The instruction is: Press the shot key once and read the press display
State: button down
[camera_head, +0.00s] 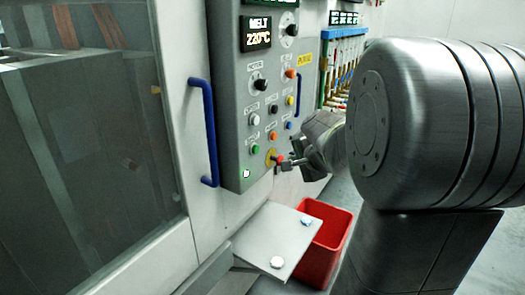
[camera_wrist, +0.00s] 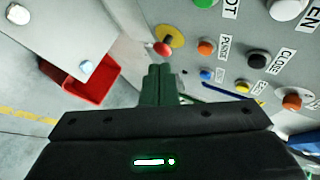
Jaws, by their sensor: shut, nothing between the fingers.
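The grey press panel (camera_head: 228,115) carries a lit display (camera_head: 257,34) reading "MELT 220°C"; another display (camera_head: 287,2) above it is cut off by the frame. A green button (camera_head: 255,149) sits low on the panel; it also shows at the top of the wrist view (camera_wrist: 205,3), beside a cropped label ending in "OT". Its full label is not readable. My gripper (camera_head: 286,163) is shut and empty, in front of the panel's lower right, near the red mushroom button. In the wrist view, its closed fingers (camera_wrist: 158,72) point towards the panel, apart from the green button.
The red mushroom button (camera_wrist: 162,48) on a yellow disc is close to my fingers. Orange (camera_wrist: 206,47), blue (camera_wrist: 206,75) and black (camera_wrist: 257,60) buttons lie nearby. A blue door handle (camera_head: 209,135) stands left. A grey tray (camera_head: 262,236) and red bin (camera_head: 333,240) are below.

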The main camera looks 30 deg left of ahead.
aim_at(256, 150)
jog(key=a+p, duration=0.5)
jog(key=a, duration=0.3)
jog(key=shift+w+a, duration=0.3)
jog(key=shift+a, duration=0.05)
dwell(1.9)
jog(key=shift+a, duration=0.45)
jog(key=shift+w+a+p, duration=0.1)
jog(key=shift+a+p, duration=0.3)
jog(key=shift+a, duration=0.05)
dwell(0.6)
jog(key=shift+d, duration=0.1)
jog(key=shift+d+b, duration=0.55)
jog(key=shift+d, duration=0.25)
